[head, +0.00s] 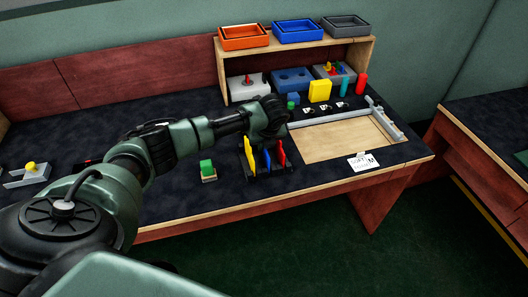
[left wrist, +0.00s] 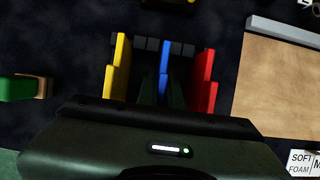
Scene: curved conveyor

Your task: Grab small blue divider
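The blue divider (head: 266,161) stands upright in a dark rack (head: 250,172), between a yellow divider (head: 249,152) and a red divider (head: 281,152). In the left wrist view the blue divider (left wrist: 164,68) is at the middle, with the yellow divider (left wrist: 120,65) to its left and the red divider (left wrist: 205,80) to its right. My left gripper (left wrist: 162,92) is above the rack, its dark fingers apart on either side of the blue divider. I cannot tell whether they touch it. My right gripper is not in view.
A green block on a wooden base (head: 207,168) stands left of the rack. A wooden board with a grey rail (head: 340,139) lies to the right, with a "SOFT FOAM" label (head: 363,162) near the front edge. A shelf (head: 298,52) with orange, blue and grey trays stands behind.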

